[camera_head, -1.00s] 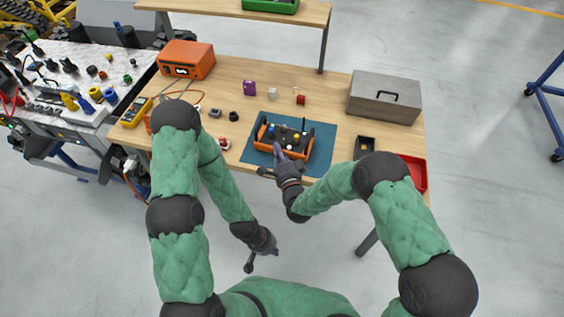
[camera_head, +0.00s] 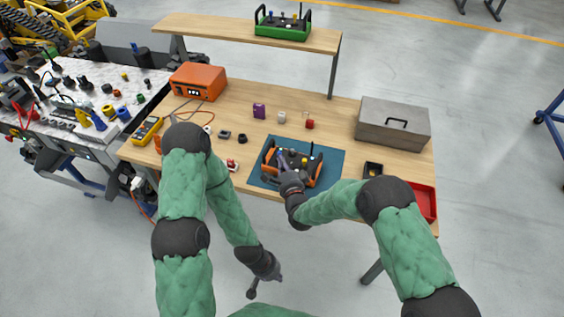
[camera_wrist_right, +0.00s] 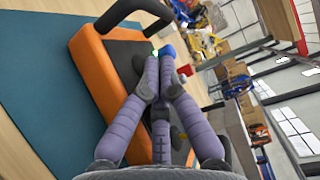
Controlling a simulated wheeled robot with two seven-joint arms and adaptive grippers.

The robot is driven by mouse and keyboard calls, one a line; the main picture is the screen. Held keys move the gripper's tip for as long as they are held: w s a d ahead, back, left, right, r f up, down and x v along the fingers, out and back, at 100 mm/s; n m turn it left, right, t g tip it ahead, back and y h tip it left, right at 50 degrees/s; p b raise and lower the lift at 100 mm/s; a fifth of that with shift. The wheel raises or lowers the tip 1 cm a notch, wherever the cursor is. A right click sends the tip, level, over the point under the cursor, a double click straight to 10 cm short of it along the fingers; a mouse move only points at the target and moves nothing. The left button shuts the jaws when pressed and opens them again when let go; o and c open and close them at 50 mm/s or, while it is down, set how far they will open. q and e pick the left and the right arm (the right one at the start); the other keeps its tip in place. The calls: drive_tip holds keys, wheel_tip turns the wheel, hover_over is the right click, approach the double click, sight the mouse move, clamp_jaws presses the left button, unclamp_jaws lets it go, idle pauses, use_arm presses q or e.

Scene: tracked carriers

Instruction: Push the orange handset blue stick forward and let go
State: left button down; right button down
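The orange handset (camera_head: 314,181) lies on a blue mat (camera_head: 333,160) on the wooden table. It is a black box with orange sides, black handles and several small sticks. My right gripper (camera_head: 283,160) reaches over its near left part. In the right wrist view its fingers (camera_wrist_right: 162,76) come together at the blue stick (camera_wrist_right: 168,50), whose blue top shows just beyond the fingertips. The handset's orange side (camera_wrist_right: 98,85) and black handle are on the left there. The stick's lower part is hidden by the fingers. My left gripper (camera_head: 267,286) hangs empty in front of the table, fingers apart.
A green handset (camera_head: 284,29) stands on the raised shelf. A grey toolbox (camera_head: 392,128), red tray (camera_head: 425,200) and small black tray (camera_head: 373,170) are on the right. An orange device (camera_head: 197,82), yellow meter (camera_head: 147,130) and several small blocks are on the left.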

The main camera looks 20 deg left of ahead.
drive_tip(key=shift+w+r+m+g+h+p, duration=0.3)
drive_tip(key=shift+r+m+g+p, duration=0.15)
drive_tip(key=shift+g, duration=0.25)
drive_tip(key=shift+w+m+g, duration=0.2)
drive_tip(key=shift+m+g, duration=0.15)
drive_tip(key=shift+g, duration=0.15)
drive_tip(key=shift+w+d+f+b, duration=0.1)
drive_tip(key=shift+w+b, duration=0.1)
drive_tip(key=shift+b, duration=0.2)
